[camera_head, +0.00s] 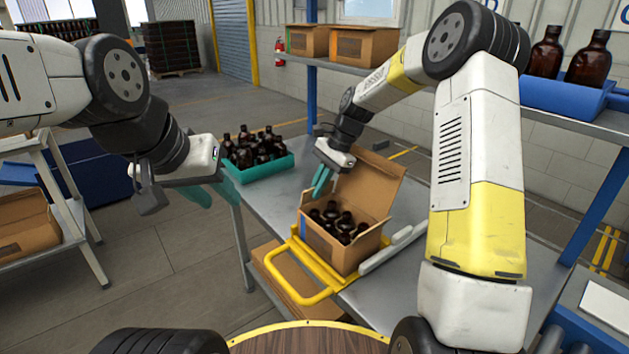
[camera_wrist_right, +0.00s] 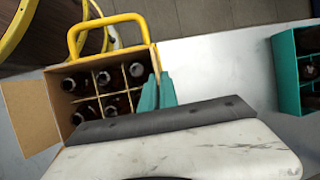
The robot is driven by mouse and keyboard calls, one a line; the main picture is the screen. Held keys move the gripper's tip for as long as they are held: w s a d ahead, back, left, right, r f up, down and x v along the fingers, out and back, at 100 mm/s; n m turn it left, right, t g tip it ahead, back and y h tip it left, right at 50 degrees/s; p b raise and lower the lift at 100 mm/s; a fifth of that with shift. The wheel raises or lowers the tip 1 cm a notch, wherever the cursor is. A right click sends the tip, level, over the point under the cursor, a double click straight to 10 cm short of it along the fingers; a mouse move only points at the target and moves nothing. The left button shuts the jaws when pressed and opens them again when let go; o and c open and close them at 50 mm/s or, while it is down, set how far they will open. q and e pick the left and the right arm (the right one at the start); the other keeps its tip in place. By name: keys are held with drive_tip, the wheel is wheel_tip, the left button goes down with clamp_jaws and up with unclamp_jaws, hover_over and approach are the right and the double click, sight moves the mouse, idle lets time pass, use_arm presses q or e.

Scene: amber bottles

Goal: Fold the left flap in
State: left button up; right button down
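The open cardboard box (camera_head: 327,247) stands on the table with several amber bottles (camera_head: 338,222) in it. One large flap (camera_head: 372,182) stands up at its back right; it also shows at the left in the right wrist view (camera_wrist_right: 30,115). The left flap is hard to make out. My right gripper (camera_head: 320,181) is at the box's back left edge, its teal fingers close together with nothing seen between them. In the right wrist view its fingers (camera_wrist_right: 157,92) are beside the bottles; contact with cardboard is unclear. My left gripper (camera_head: 215,194) is open and empty, left of the table.
A yellow handle frame (camera_head: 297,291) lies around the box's front left. A teal crate of bottles (camera_head: 262,170) stands at the table's far left corner. A shelf with two cartons (camera_head: 362,46) and a blue bin of bottles (camera_head: 568,97) is behind. Table between crate and box is clear.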

sight(313, 189)
drive_tip(key=t+y, duration=0.1)
drive_tip(key=s+d+t+y, duration=0.1)
drive_tip(key=shift+f+n+t, duration=0.25)
drive_tip(key=shift+n+t, duration=0.05)
drive_tip(key=shift+s+d+f+t+y, duration=0.1)
drive_tip(key=shift+s+t+y, duration=0.15)
drive_tip(key=shift+t+y, duration=0.35)
drive_tip(key=shift+n, duration=0.3)
drive_tip(key=c, duration=1.6)
unclamp_jaws()
drive_tip(key=r, duration=0.3)
drive_tip(key=shift+s+r, duration=0.3)
drive_tip(key=shift+r, duration=0.1)
drive_tip(key=s, duration=1)
drive_tip(key=s+a+r, duration=0.1)
drive_tip(key=s, duration=0.4)
drive_tip(key=shift+s+a, duration=0.1)
drive_tip(key=shift+s, duration=0.1)
